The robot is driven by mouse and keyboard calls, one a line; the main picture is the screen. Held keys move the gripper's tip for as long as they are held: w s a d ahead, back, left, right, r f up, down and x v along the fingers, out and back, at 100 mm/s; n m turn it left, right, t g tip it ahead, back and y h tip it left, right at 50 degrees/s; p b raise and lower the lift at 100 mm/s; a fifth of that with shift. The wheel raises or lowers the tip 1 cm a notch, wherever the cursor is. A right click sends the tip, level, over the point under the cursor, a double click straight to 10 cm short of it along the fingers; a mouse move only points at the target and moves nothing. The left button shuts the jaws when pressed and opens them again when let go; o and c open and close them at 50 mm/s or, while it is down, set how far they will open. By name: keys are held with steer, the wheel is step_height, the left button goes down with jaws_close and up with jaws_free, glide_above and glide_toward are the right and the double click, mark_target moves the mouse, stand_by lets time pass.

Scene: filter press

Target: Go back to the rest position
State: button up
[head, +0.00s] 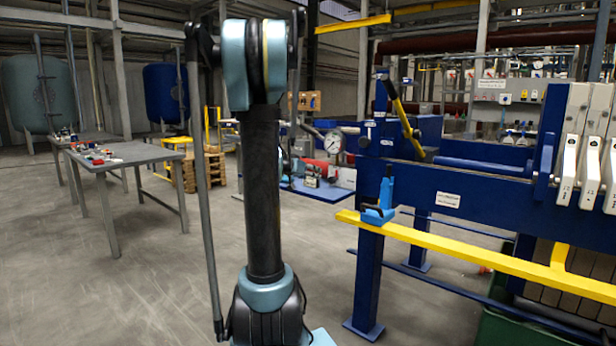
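My own arm rises upright through the middle of the head view, with a dark lower link and a teal joint near the top edge. My gripper is not in view, and whether it holds anything cannot be seen. The blue filter press (450,192) stands to the right of the arm, with a gap of floor between them at ground level. White plate ends (567,150) line up at its far right.
A yellow rail (450,248) runs along the press front, with a light-blue bracket (379,205) at its left end. A grey table (125,156) with small items stands at the left. Wooden pallets (207,168) stand behind. The left foreground floor is clear.

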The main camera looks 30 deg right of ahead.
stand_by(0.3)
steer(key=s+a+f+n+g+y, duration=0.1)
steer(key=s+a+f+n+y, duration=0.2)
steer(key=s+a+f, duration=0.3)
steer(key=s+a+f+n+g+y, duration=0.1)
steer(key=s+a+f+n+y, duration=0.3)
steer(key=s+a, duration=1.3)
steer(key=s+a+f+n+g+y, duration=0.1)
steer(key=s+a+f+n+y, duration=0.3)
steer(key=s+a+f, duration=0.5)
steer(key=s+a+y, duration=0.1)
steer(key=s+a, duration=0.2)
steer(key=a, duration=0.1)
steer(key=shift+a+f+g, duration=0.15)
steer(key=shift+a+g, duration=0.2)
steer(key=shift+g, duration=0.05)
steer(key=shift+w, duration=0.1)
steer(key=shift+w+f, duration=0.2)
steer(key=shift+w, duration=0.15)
